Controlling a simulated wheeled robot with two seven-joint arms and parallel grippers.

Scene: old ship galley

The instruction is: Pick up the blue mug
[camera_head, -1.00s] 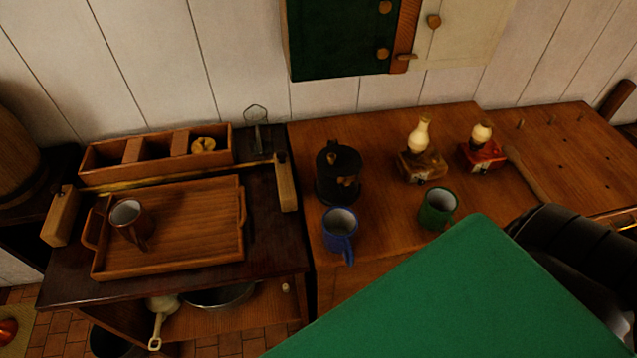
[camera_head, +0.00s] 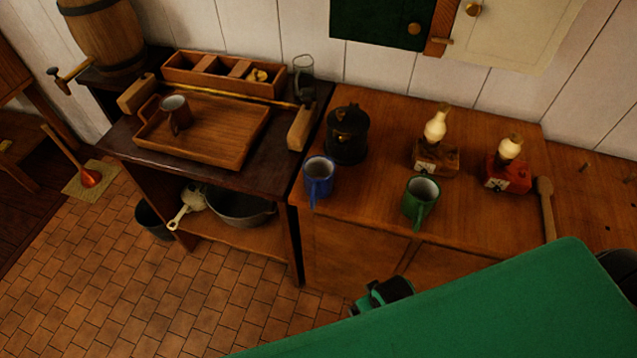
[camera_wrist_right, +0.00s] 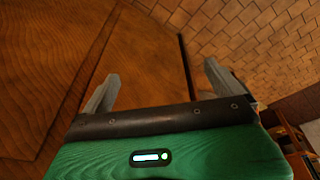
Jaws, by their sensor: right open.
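The blue mug (camera_head: 319,177) stands upright on the wooden counter near its front left corner, its handle toward the front. My right gripper shows in the wrist view (camera_wrist_right: 162,88) with its two grey fingers apart and nothing between them. It is over the cabinet front and the floor, away from the mug. In the head view a green and black part of my right arm shows low, in front of the cabinet; its fingers cannot be made out there. The mug is not in the wrist view. My left gripper is not in view.
A black pot (camera_head: 347,135) stands close behind the blue mug. A dark side table (camera_head: 190,170) with a tray (camera_head: 232,140) and brown mug (camera_head: 176,113) is left. The tiled floor is open.

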